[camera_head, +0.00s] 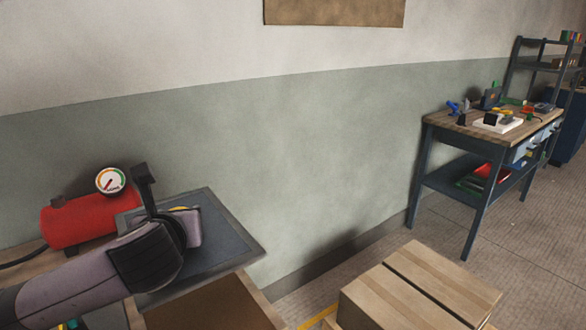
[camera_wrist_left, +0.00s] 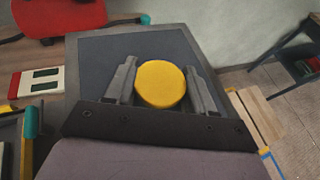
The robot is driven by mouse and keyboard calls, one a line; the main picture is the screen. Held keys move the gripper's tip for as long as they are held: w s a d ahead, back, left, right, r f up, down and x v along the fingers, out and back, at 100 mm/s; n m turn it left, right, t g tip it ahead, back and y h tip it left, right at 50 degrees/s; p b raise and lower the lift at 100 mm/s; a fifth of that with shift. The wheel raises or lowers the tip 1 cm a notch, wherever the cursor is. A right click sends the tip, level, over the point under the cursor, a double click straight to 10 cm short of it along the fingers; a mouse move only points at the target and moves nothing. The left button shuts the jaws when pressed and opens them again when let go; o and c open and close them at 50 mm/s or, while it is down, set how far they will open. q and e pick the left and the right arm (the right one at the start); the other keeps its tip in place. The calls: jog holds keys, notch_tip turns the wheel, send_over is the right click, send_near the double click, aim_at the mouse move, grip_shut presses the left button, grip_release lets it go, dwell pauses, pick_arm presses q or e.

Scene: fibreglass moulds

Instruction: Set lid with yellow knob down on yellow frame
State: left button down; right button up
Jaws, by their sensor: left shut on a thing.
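The yellow knob (camera_wrist_left: 160,84) sits between the two fingers of my left gripper (camera_wrist_left: 160,90), which is shut on it. No yellow frame can be clearly made out. My right gripper is out of view.
A red tank (camera_head: 88,218) with a gauge (camera_head: 110,181) stands behind left. A wooden box (camera_head: 405,290) is at the front right. A yellow strip (camera_head: 318,318) lies beside it. A workbench (camera_head: 455,125) with tools stands far right. Open floor lies between.

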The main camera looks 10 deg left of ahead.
aim_at(196, 250)
pick_arm(q)
jog(key=d+f, duration=0.1)
jog(key=s+d+f+m+h, duration=0.1)
jog(key=f, duration=0.1)
jog(key=d+f+m+t+h, duration=0.1)
jog(key=f, duration=0.1)
jog(key=shift+s+d, duration=0.3)
jog(key=s+d+f+m+h, duration=0.3)
jog(key=s+d+f+h, duration=0.1)
jog(key=d+f, duration=0.2)
jog(key=shift+s+t, duration=0.3)
